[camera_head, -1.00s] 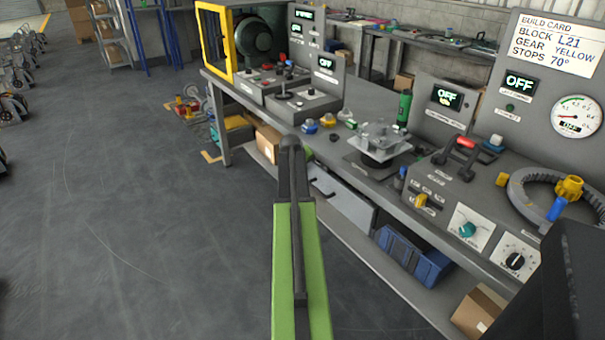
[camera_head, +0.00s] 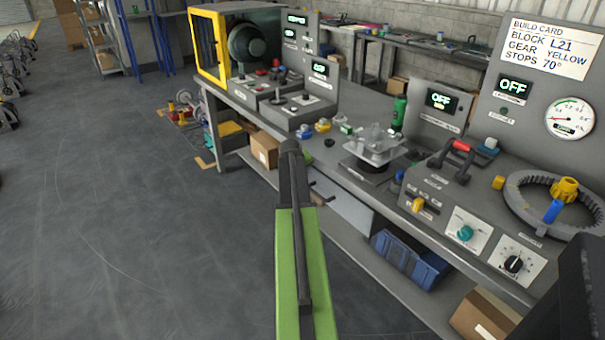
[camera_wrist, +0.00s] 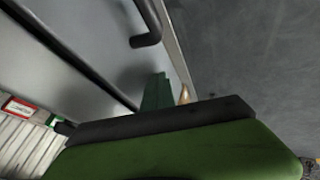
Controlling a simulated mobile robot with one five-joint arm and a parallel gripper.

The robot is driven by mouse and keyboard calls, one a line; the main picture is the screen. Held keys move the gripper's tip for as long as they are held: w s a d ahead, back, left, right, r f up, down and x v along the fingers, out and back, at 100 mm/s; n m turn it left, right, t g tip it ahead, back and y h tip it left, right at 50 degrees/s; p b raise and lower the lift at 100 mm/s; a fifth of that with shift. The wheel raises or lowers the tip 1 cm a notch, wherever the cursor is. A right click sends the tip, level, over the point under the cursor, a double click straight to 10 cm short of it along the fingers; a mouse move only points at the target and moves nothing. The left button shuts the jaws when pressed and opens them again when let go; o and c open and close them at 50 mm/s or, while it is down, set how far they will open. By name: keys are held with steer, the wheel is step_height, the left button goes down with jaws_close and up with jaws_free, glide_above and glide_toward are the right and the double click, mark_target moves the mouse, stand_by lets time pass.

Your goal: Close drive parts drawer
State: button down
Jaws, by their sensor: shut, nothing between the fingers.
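The drawer (camera_head: 347,213) shows as a light grey front with a dark handle under the workbench in the head view. My green arm covers part of it, and I cannot tell how far it stands out. In the wrist view a smooth grey surface (camera_wrist: 95,35), seemingly the drawer front, fills the upper left, with a dark bent handle (camera_wrist: 150,25) at its top. My gripper (camera_wrist: 171,94) shows small near the edge of that surface, shut and empty, below the handle. Whether it touches the surface is unclear. My arm hides the gripper's body in the head view.
The workbench (camera_head: 250,110) carries control panels, a ring gear (camera_head: 520,200) and a clear-topped fixture (camera_head: 375,145). On its lower shelf are a blue crate (camera_head: 410,262) and cardboard boxes (camera_head: 485,312). Open grey floor (camera_head: 130,220) lies to the left.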

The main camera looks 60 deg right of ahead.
steer(key=a+r+p, duration=0.8)
steer(key=a, duration=0.1)
steer(key=shift+s, duration=0.4)
